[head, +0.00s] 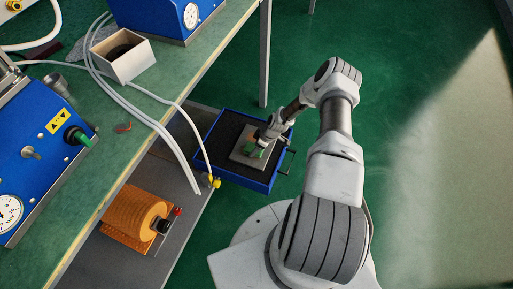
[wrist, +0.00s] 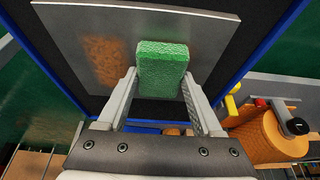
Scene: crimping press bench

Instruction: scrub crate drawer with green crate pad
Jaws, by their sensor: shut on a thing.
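The blue crate drawer (head: 267,187) with a dark inside sits low beside the bench, right of the lower shelf. A grey plate with a brownish stain (wrist: 103,62) lies in it; the plate also shows in the head view (head: 238,155). My gripper (wrist: 160,80) is shut on the green crate pad (wrist: 162,62) and holds it over the plate, to the right of the stain. I cannot tell whether the pad touches the plate. In the head view the pad (head: 250,149) is small and partly hidden by my gripper.
An orange coil (head: 135,213) sits on the grey lower shelf (head: 110,262), left of the drawer. White hoses (head: 150,118) hang over the bench edge near the drawer. Blue gauge units (head: 40,140) and an open white box (head: 122,55) stand on the bench (head: 95,170). The green floor at right is clear.

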